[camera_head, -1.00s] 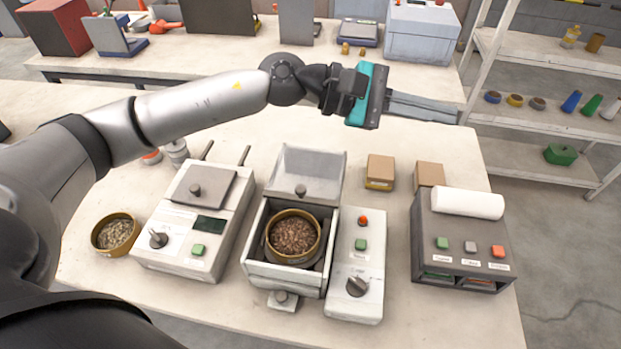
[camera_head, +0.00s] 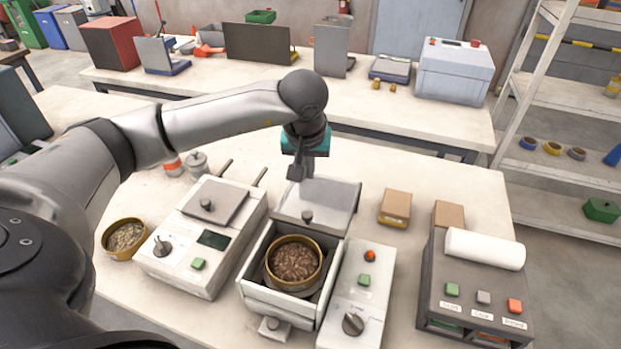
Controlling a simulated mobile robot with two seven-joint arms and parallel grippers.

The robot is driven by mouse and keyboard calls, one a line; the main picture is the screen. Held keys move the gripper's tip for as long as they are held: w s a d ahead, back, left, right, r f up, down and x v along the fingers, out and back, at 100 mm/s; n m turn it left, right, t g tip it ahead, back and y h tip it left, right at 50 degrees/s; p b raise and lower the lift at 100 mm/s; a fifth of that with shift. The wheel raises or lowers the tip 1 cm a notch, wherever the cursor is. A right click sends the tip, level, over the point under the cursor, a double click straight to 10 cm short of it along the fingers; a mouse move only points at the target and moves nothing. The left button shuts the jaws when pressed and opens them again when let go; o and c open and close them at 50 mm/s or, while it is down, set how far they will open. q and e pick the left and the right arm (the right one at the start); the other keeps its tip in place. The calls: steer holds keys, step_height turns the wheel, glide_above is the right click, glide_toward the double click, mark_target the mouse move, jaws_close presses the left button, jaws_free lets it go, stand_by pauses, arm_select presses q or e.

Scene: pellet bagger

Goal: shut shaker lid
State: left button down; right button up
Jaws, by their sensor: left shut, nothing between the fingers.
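The shaker (camera_head: 255,285) is a pale box at the front of the table with its top open. Its grey lid (camera_head: 320,200) stands raised at the back edge, with a dark knob (camera_head: 307,215) on its inner face. A round brass-rimmed sieve of brown pellets (camera_head: 294,260) sits inside the shaker. My left gripper (camera_head: 300,172) points down just behind the lid's upper edge, its fingers shut and empty. I cannot tell whether it touches the lid. My right gripper is not in view.
Left of the shaker is a device with a grey plate and lever arms (camera_head: 205,240), then a pellet bowl (camera_head: 124,238). A control panel (camera_head: 355,300) adjoins the shaker's right. Small boxes (camera_head: 396,207) and a machine with a white roll (camera_head: 485,249) stand further right.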

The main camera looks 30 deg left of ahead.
arm_select(q)
glide_toward(307, 201)
steer(key=x, duration=0.2)
steer(key=w+x, duration=0.1)
steer(key=x, duration=0.2)
steer(key=shift+d, duration=0.1)
steer(key=shift+s+d+r+p, duration=0.1)
steer(key=shift+s+d+p, duration=0.2)
steer(key=shift+s, duration=0.2)
steer(key=shift+s+d+r+p, duration=0.2)
steer(key=shift+s+p, duration=0.15)
steer(key=shift+s, duration=0.15)
steer(key=shift+s+d+f, duration=0.1)
steer(key=shift+s+d, duration=0.25)
steer(key=shift+s, duration=0.25)
